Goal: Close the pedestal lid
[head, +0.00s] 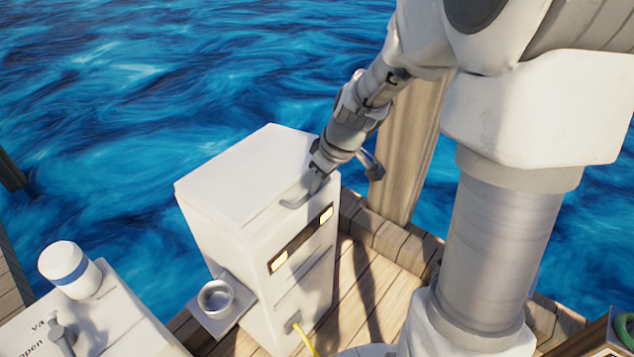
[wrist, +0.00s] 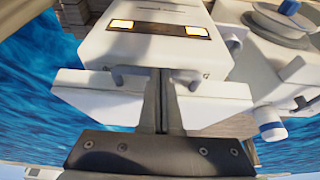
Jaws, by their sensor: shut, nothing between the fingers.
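The white pedestal (head: 228,250) stands on the wooden deck in the head view. Its lid (head: 250,170) lies flat across the top and looks down; I cannot tell whether a small gap remains at the seam. A grey handle (head: 294,203) sits at the lid's front edge. My gripper (head: 317,184) is shut and empty, right by the handle at the front right of the lid; contact is unclear. In the wrist view my gripper's fingers (wrist: 165,75) are together in front of the pedestal's front face (wrist: 155,52), between two grey handle-like ends.
A lit panel (head: 301,239) is on the pedestal front. A side shelf with a metal cup (head: 215,298) sticks out at its left. A white console (head: 105,325) with a capped cylinder (head: 70,268) stands at lower left. A wooden post (head: 408,150) rises behind my arm.

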